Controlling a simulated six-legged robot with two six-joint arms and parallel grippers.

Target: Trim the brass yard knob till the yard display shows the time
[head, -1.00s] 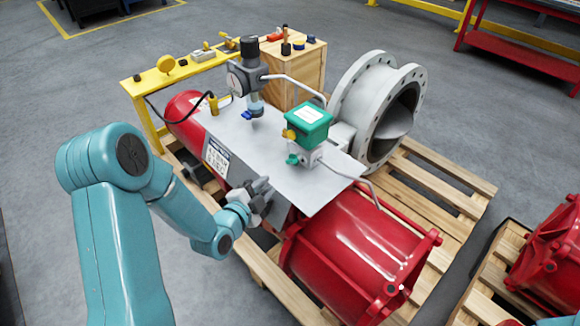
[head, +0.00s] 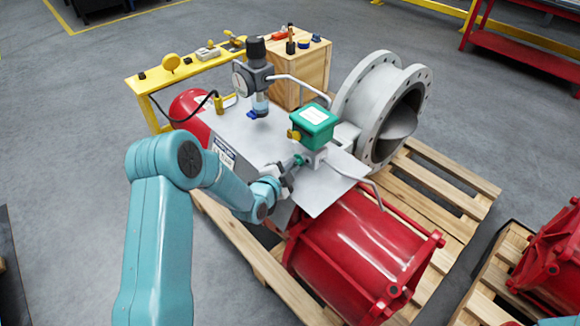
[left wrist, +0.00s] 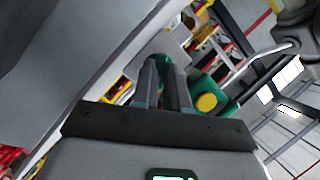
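A green box (head: 314,117) with a yellow, brass-like round knob (head: 293,134) on its left side stands on the grey plate; box (left wrist: 228,104) and knob (left wrist: 207,102) also show in the left wrist view. I cannot tell whether this is the yard knob, and no readable display shows. Below the box is a small green handle (head: 299,160). My left gripper (head: 290,168) is right at this handle. In the left wrist view its fingers (left wrist: 162,75) stand apart with the green handle (left wrist: 163,61) at their tips; contact is unclear. My right gripper is not in view.
A dark regulator with a gauge (head: 254,78) stands left of the green box. A bent grey pipe (head: 348,171) runs close on its right. A red cylinder (head: 357,240), a large flanged valve (head: 385,105) and a yellow bench (head: 190,67) surround the plate.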

